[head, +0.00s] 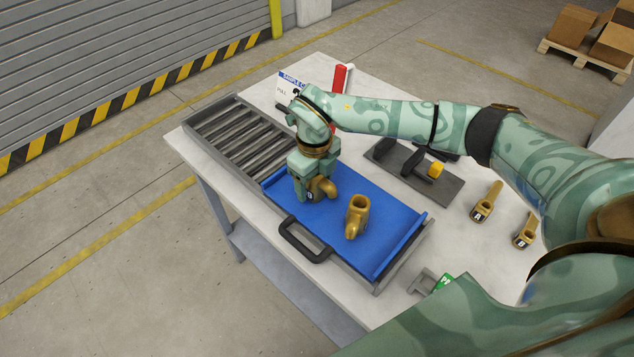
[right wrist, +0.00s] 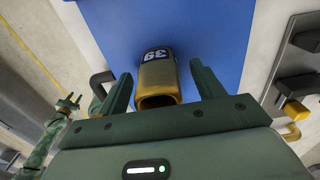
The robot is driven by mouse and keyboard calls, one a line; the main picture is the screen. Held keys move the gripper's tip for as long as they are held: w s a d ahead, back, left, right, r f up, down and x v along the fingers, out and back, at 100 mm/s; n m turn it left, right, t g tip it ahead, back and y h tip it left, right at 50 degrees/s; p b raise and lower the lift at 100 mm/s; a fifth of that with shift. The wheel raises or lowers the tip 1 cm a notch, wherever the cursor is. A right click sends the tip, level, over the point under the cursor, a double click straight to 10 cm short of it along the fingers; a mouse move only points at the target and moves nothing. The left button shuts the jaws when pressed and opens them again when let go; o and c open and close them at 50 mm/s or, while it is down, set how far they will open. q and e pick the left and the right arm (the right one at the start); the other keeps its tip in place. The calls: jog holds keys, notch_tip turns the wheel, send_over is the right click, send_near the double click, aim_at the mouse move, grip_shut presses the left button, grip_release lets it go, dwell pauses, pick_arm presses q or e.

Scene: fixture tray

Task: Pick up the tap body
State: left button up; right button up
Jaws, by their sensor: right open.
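A brass tap body (head: 324,187) lies on the blue tray (head: 395,228) under my right gripper (head: 310,190), which hides part of it. In the right wrist view this tap body (right wrist: 157,82), with a label reading 39, lies between the two spread fingers of the right gripper (right wrist: 157,88). Gaps show on both sides, so it is not clamped. A second brass tap body (head: 357,217) stands on the tray to the right, clear of the gripper. My left gripper (right wrist: 69,101) shows small in the right wrist view, fingers apart and empty, away from the tray.
A dark handle (head: 304,240) sticks out at the tray's front. Grey rollers (head: 238,135) lie left. A dark fixture plate (head: 413,173) with a yellow block is behind right. Brass levers A (head: 486,202) and B (head: 525,232), a red cylinder (head: 339,78) and a grey bracket (head: 423,282) are around.

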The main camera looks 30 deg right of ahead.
jog(key=c, duration=1.2)
jog(key=shift+r, duration=0.1)
grip_shut()
jog(key=shift+r, duration=0.1)
